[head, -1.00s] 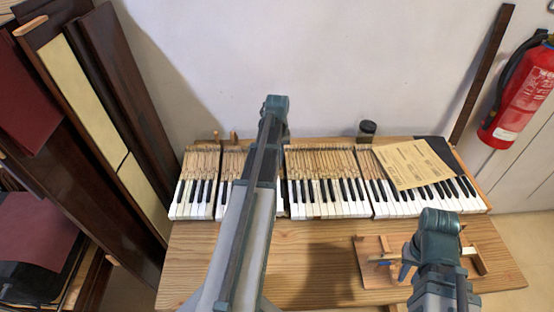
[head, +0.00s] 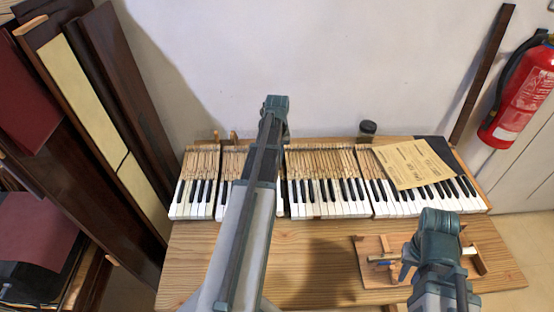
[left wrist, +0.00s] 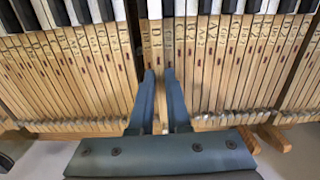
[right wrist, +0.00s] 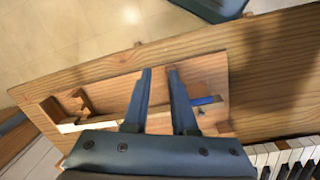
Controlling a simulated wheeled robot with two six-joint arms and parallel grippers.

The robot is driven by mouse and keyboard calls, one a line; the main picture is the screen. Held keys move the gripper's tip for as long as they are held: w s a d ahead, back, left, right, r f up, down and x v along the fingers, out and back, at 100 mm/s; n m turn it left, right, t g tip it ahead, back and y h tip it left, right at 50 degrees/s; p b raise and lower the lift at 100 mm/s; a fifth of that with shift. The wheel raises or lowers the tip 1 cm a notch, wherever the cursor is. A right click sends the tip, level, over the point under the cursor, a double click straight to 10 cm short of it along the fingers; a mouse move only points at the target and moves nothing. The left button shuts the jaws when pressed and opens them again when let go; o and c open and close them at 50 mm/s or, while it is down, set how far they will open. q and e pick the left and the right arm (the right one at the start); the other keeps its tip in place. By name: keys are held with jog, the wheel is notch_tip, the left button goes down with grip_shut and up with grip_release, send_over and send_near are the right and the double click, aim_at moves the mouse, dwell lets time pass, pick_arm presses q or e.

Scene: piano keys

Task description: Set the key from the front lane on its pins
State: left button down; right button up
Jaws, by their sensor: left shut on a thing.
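My left gripper (left wrist: 159,74) is shut on a wooden key stick (left wrist: 156,42) with a white front, in a gap of the key row. The held key lies roughly in line with its neighbours, with a narrow dark gap at its left. The pins are hidden, so I cannot tell whether it sits on them. In the head view my left forearm hides the gripper and most of that key. My right gripper (right wrist: 160,72) is open above a wooden fixture (right wrist: 108,92) at the front right of the bench. It also shows in the head view (head: 404,268).
A long strip with a white end (right wrist: 88,122) and a blue part (right wrist: 204,101) lies across the fixture. A paper sheet (head: 412,163) covers keys at the right. A dark jar (head: 367,131) stands behind the keys. The bench front (head: 310,255) is clear.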

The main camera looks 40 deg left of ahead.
pick_arm(q)
jog(key=shift+f+b, duration=0.6)
jog(key=shift+f, duration=0.05)
pick_arm(e)
jog(key=shift+f, duration=0.6)
pick_arm(q)
jog(key=c, duration=1.2)
grip_release()
jog(key=shift+r, duration=0.2)
pick_arm(e)
jog(key=shift+r, duration=0.15)
